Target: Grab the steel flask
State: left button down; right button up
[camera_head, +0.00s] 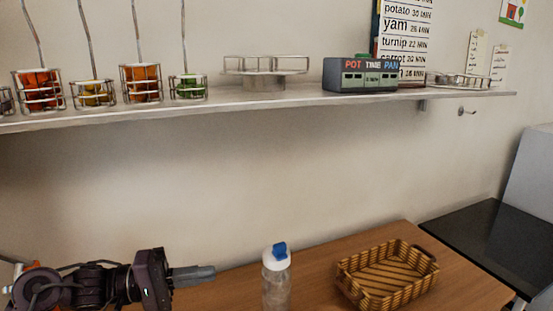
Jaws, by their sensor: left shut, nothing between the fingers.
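The steel flask (276,285) stands upright on the wooden table at the bottom middle. It has a greyish body and a white cap with a blue top, and its lower end is cut off by the picture's edge. My left gripper (213,272) comes in from the left and points right toward the flask. Its fingers are shut with nothing between them, and a gap separates their tips from the flask. My right gripper is not in view.
A woven basket (346,271) sits on the wooden table (315,260) right of the flask. A wall shelf (230,100) above holds wire baskets, a round metal stand (264,83) and a timer box (360,75). A black surface (500,235) lies at the far right.

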aim_at(275, 275)
jog(key=k, duration=1.15)
